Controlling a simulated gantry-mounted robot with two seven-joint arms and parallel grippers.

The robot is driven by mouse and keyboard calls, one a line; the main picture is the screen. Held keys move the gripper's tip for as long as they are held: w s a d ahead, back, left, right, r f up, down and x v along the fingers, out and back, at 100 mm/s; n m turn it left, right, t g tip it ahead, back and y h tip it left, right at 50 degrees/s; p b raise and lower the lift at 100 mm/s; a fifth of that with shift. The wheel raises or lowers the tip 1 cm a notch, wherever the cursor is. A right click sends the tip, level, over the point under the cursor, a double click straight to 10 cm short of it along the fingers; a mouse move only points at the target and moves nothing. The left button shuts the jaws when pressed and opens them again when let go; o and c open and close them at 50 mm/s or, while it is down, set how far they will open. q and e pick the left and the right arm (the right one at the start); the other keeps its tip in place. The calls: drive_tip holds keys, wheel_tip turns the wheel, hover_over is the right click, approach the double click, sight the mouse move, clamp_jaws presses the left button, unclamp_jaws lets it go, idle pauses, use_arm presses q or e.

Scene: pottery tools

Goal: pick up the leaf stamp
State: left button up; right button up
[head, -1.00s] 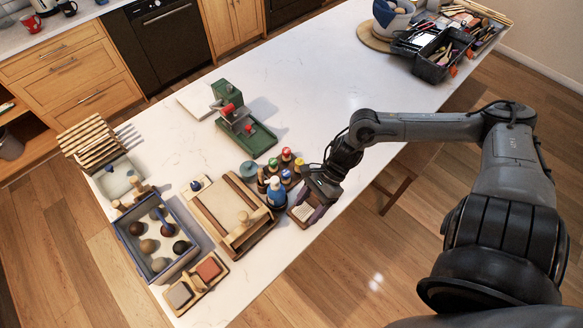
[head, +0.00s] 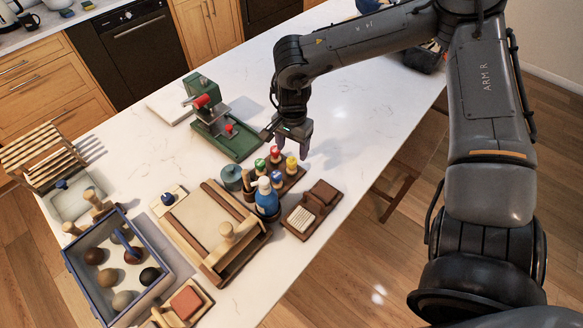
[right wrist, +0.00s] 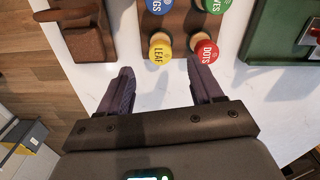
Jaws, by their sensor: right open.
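The leaf stamp has a yellow top marked LEAF (right wrist: 160,52) and stands upright in a dark wooden holder; it also shows in the head view (head: 291,163). My right gripper (right wrist: 163,85) is open and empty, its fingers pointing toward the stamps. In the right wrist view the leaf stamp lies just beyond the gap between the fingertips, apart from them. In the head view the right gripper (head: 287,136) is above and behind the stamp holder. My left gripper is not in view.
The red DOTS stamp (right wrist: 201,50) stands close beside the leaf stamp, with the blue (right wrist: 160,5) and green (right wrist: 213,4) ones near. A green press (head: 222,130) stands behind left.

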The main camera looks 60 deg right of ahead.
sight(291, 161)
drive_tip(key=shift+a+f, duration=0.2)
drive_tip(key=shift+f, duration=3.85)
clamp_jaws()
drive_tip(key=shift+r, duration=0.1)
